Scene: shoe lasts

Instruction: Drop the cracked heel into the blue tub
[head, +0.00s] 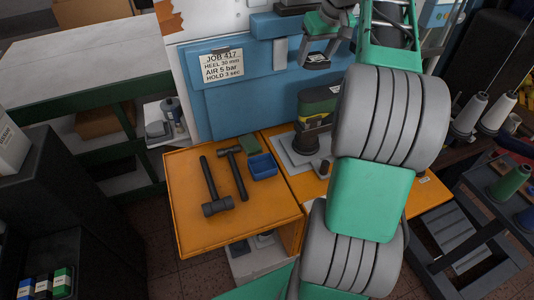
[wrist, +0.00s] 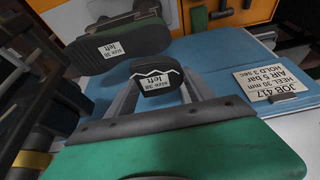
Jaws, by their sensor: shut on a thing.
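My gripper (wrist: 160,88) is shut on the cracked heel (wrist: 157,77), a small dark block with a white zigzag line and a "size 38 left" label. In the head view my gripper is high at the top, in front of the blue panel, with the heel (head: 317,62) at its lower end. The blue tub (head: 263,167) is a small open box on the orange bench, below and left of the heel and well apart from it. I cannot make out the tub in the wrist view.
Two hammers (head: 216,207) and a green block (head: 249,145) lie near the tub. A dark-soled shoe form (head: 316,105) stands on the press right of the tub; its labelled sole (wrist: 125,48) is near my gripper. A job card (head: 221,65) is on the blue panel.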

